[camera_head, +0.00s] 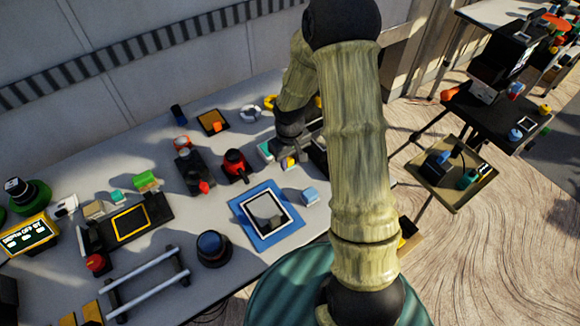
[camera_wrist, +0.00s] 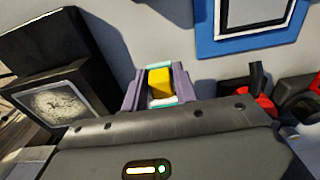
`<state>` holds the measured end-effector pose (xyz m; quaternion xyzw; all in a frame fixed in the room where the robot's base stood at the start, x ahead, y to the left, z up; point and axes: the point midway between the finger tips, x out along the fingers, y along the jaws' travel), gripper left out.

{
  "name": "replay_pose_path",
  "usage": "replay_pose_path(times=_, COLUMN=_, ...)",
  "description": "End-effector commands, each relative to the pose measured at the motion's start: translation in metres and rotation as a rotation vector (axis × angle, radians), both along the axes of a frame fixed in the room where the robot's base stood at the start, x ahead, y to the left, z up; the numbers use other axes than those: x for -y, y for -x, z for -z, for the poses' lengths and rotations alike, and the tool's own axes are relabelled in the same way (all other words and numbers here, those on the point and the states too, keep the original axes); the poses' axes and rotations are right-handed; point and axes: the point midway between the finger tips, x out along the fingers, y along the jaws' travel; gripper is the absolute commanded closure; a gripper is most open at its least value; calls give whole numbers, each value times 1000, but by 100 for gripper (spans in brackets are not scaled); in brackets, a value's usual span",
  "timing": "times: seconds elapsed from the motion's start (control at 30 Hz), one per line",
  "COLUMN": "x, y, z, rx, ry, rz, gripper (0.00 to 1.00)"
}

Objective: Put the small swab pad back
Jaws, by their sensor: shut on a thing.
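My gripper (camera_head: 290,160) is over the far right part of the grey table, pointing down. In the wrist view, its purple fingers (camera_wrist: 158,88) are shut on a small yellow block (camera_wrist: 160,82), which I take to be the small swab pad. Pale teal edges show around the block. In the head view, only a bit of yellow (camera_head: 291,163) shows at the fingertips. Whether the block touches the table is unclear. The arm hides part of the table behind and right of the gripper.
A blue mat with a white-framed panel (camera_head: 241,204) lies in front, with a pale blue block (camera_head: 310,196) beside it. A red device (camera_head: 236,165) stands left of the gripper. A black box with a grey screen (camera_wrist: 62,105) is close by in the wrist view.

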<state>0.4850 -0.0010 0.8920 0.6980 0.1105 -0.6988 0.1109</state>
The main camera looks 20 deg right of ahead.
Motion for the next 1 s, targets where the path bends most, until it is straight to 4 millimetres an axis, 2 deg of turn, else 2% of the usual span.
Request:
replay_pose_path(times=0.23, x=0, y=0, z=2, rx=0, ry=0, rz=0, gripper=90)
replay_pose_path(times=0.53, x=0, y=0, z=36, rx=-1, ry=0, rz=0, gripper=90)
replay_pose_path(times=0.9, x=0, y=0, z=40, rx=1, ry=0, rz=0, gripper=90)
replay_pose_path(times=0.93, x=0, y=0, z=40, rx=1, ry=0, rz=0, gripper=70)
replay_pose_path(times=1.0, x=0, y=0, z=40, rx=1, ry=0, rz=0, gripper=56)
